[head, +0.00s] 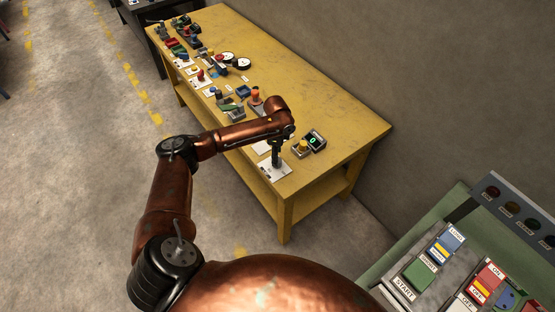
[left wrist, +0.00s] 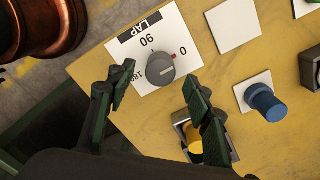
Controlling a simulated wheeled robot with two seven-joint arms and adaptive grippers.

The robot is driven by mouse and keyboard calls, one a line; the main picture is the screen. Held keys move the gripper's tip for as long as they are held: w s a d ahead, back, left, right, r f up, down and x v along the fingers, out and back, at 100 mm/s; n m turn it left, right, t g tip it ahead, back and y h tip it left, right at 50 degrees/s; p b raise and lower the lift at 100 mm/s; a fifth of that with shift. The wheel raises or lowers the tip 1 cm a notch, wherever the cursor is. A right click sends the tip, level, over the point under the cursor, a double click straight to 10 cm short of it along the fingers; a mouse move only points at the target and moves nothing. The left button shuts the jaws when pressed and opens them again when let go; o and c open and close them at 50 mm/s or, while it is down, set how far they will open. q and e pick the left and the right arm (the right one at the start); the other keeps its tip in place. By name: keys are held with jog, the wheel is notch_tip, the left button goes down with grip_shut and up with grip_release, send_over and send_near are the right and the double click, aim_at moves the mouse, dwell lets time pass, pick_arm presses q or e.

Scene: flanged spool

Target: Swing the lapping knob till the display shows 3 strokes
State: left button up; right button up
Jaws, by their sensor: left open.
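The lapping knob (left wrist: 158,69) is a dark grey round knob on a white LAP plate (left wrist: 184,28) marked 0, 90 and 180. Its small red mark faces the 0. My left gripper (left wrist: 160,82) is open, with one finger on each side of the knob; I cannot tell whether they touch it. In the head view my left gripper (head: 277,160) points down over the white plate (head: 274,174) and hides the knob. The display (head: 315,140) is a small dark box beside it with a green digit that looks like 0. My right gripper is not in view.
A yellow button (head: 302,147) in a grey box stands between the plate and the display. In the left wrist view a blue knob (left wrist: 266,102) stands on a white plate. Several other controls line the yellow table (head: 345,115). A green console (head: 455,220) is at lower right.

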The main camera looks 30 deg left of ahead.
pick_arm(q)
notch_tip(320, 180, down, 4)
jog(key=shift+w+d+r, duration=0.1)
jog(key=shift+w, duration=0.05)
jog(key=shift+f, duration=0.35)
jog(key=c, duration=1.2)
jog(key=shift+o, duration=0.2)
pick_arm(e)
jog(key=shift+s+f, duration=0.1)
